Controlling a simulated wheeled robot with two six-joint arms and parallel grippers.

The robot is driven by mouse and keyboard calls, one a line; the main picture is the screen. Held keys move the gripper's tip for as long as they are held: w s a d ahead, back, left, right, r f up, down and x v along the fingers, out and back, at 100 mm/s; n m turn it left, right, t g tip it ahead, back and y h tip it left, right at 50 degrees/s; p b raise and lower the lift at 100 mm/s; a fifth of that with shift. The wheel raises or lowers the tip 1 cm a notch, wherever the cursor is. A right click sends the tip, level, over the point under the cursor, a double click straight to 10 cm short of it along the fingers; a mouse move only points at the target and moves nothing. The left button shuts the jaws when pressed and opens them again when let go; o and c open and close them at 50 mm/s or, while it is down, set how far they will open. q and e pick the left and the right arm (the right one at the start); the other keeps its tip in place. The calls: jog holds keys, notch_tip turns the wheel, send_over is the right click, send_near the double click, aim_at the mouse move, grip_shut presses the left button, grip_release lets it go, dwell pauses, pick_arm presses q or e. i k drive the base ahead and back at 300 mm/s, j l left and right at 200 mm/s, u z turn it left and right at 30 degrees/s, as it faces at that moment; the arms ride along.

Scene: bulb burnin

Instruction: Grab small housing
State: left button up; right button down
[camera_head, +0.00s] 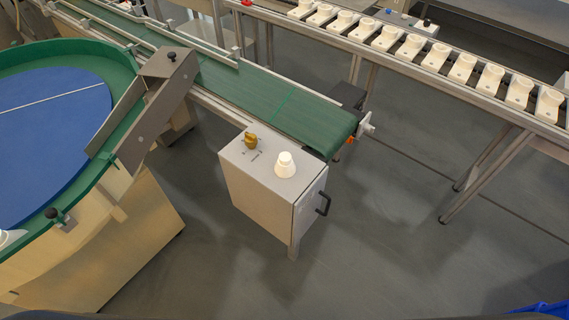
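A small white stepped, round piece (285,165), which looks like a small housing, stands upright on top of a grey metal box (262,168). A brass-coloured knob-like piece (251,141) is beside it on the same top, behind and to the left. Several white pieces with round tops (462,68) sit in a row along a rail at the upper right. Another white piece (9,238) is partly cut off at the left edge. I cannot tell for certain which of these the task names. Neither of my grippers is in view.
A green conveyor belt (270,100) ends just behind the box. A round blue table (50,125) with a green rim (85,188) fills the left. The box has a black handle (323,204). Grey floor (390,240) is open at the front right.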

aim_at(284, 167)
jog(key=i+l+u, duration=0.25)
jog(key=l+u, duration=0.3)
jog(key=l, duration=0.15)
jog(key=i+l+u, duration=0.25)
jog(key=l, duration=0.15)
jog(key=l+u, duration=0.25)
jog(key=l, duration=0.15)
